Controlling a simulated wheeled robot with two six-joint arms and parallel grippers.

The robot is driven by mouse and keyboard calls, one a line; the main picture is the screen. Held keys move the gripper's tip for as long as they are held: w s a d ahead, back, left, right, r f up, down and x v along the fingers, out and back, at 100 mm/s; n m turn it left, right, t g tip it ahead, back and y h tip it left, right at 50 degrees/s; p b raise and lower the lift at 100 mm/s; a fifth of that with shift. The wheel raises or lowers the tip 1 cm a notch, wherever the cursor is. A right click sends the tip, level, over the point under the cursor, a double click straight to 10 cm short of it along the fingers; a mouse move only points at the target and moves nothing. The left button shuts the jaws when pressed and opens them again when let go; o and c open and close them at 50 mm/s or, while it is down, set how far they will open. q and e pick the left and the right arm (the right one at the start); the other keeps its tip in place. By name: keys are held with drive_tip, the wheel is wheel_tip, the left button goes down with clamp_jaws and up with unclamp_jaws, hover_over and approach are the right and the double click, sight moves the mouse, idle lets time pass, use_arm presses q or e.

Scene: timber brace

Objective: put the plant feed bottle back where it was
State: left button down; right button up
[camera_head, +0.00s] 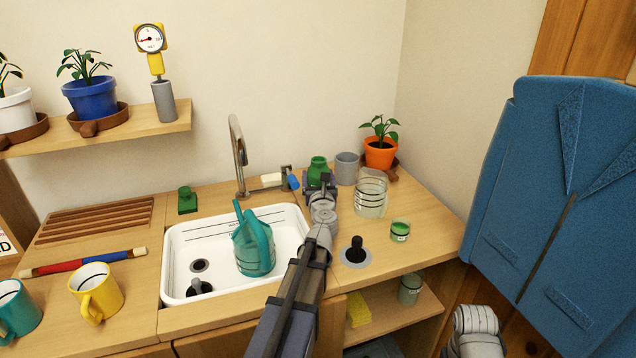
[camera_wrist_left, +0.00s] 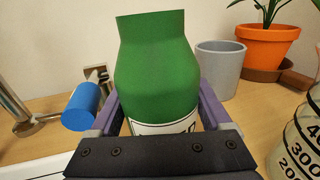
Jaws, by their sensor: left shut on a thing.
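The plant feed bottle (camera_head: 318,167) is green with a white label. It is behind the sink's right end, by the back wall. My left gripper (camera_head: 320,188) is shut on it. In the left wrist view the bottle (camera_wrist_left: 156,65) is upright between the two fingers of my left gripper (camera_wrist_left: 155,112), its label partly covered by the gripper. Its base is hidden, so I cannot tell whether it touches the counter.
A grey cup (camera_head: 347,168), a clear measuring jar (camera_head: 371,195) and an orange plant pot (camera_head: 380,153) stand right of the bottle. The tap (camera_head: 238,155) and a blue-ended fitting (camera_head: 293,180) are to its left. A teal watering can (camera_head: 255,248) is in the sink (camera_head: 180,250).

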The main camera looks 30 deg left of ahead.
use_arm(q)
drive_tip(key=shift+f, duration=0.1)
unclamp_jaws()
drive_tip(key=shift+v, duration=3.9)
drive_tip(key=shift+w+d, duration=0.1)
drive_tip(key=shift+d, duration=0.05)
